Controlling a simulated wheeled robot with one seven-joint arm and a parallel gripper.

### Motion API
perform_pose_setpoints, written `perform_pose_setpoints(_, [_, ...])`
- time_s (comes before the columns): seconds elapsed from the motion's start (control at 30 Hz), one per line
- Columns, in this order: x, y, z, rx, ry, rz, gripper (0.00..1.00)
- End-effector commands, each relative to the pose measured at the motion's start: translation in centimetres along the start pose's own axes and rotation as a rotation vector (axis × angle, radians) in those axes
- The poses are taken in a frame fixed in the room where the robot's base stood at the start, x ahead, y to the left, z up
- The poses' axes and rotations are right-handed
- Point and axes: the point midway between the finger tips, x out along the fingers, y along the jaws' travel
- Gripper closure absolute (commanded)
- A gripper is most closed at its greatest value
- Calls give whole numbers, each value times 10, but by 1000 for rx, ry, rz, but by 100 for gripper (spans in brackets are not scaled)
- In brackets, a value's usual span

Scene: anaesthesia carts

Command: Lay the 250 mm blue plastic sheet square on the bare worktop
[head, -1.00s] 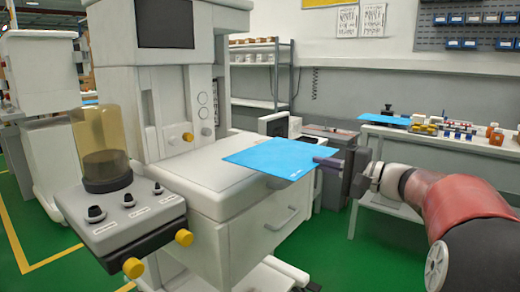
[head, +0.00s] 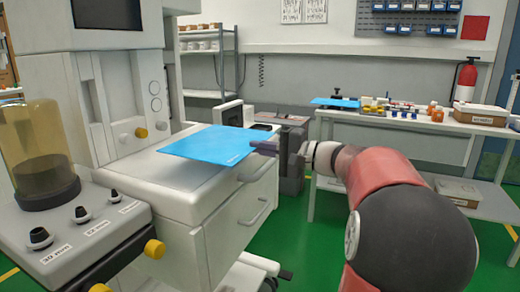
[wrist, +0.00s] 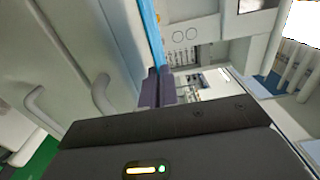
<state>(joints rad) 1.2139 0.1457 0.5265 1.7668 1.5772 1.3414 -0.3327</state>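The blue plastic sheet (head: 207,145) is flat and roughly level over the right part of the white worktop (head: 150,172) of the near cart. I cannot tell whether it touches the worktop or hangs just above it. My gripper (head: 264,148) is at the sheet's right edge, beyond the worktop's right side, with its fingers shut on that edge. In the wrist view the sheet shows nearly edge-on as a blue strip (wrist: 151,32) running down to the dark fingers (wrist: 156,88). The exact grip line is hidden.
Knobs and a clear amber canister (head: 38,155) stand at the cart's left. The cart's upright column (head: 115,85) rises behind the worktop. A far table (head: 345,117) carries another blue sheet (head: 335,102), small bottles and boxes.

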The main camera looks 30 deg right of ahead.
Motion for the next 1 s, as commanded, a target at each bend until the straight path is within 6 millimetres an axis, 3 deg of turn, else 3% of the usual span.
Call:
perform_pose_setpoints(0.1, [0,21,0,1,1,-1,100])
perform_pose_setpoints(0.4, [0,51,0,1,0,-1,100])
perform_pose_setpoints(0.93, [0,58,0,1,0,-1,100])
perform_pose_setpoints(1.0, [0,58,0,1,0,-1,90])
